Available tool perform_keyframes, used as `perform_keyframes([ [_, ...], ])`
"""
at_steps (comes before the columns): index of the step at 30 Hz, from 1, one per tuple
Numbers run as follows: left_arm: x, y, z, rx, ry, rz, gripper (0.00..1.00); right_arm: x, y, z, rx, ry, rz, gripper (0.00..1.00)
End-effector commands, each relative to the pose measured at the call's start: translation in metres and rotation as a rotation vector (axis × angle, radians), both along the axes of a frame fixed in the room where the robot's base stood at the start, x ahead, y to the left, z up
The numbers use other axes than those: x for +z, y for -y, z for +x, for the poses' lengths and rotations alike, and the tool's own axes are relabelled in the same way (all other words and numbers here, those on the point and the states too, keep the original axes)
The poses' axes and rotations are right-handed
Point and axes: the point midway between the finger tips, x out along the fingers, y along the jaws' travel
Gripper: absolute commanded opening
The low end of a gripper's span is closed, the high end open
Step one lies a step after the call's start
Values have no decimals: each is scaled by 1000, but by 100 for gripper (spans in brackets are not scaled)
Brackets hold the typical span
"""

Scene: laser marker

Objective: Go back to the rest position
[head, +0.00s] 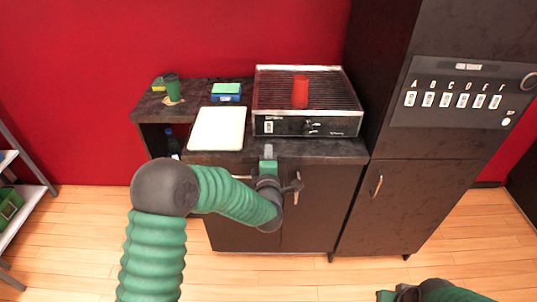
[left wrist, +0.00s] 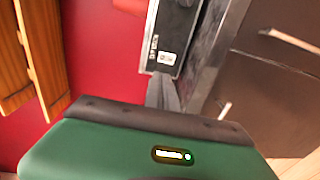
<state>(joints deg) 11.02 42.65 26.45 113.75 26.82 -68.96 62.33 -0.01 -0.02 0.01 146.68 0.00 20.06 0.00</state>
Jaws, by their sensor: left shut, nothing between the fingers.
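My left arm reaches in from the lower left in the head view. Its gripper (head: 268,152) is at the front edge of the dark counter (head: 330,148), in front of the grill machine. In the left wrist view the fingers (left wrist: 163,92) are together with nothing between them, near the machine's front corner. Part of my right arm shows at the bottom right of the head view, with the end of its gripper (head: 386,296) cut off by the frame; its fingers are hidden.
A tall dark cabinet (head: 385,200) stands right. Floor in front is clear.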

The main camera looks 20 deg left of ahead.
Motion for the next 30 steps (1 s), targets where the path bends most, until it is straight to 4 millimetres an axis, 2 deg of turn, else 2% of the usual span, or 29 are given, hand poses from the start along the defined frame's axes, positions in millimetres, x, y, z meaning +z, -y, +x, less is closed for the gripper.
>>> perform_keyframes([
  [15,0,2,-2,-11,-12,12,0,1,0,0,0,0,0,0],
  [17,0,9,-5,-55,-57,61,0,3,0,0,0,0,0,0],
  [20,-5,29,-24,-221,-233,258,0,11,0,0,0,0,0,0],
  [23,-24,40,-79,-476,-504,569,0,21,0,0,0,0,0,0],
  [24,-34,38,-111,-589,-621,694,0,24,0,0,0,0,0,0],
  [26,-47,29,-164,-758,-786,857,0,29,0,0,0,0,0,0],
  [27,-54,22,-197,-861,-878,940,0,31,0,0,0,0,0,0],
  [30,-64,5,-267,-1076,-1043,1073,0,35,0,0,0,0,0,0],
])
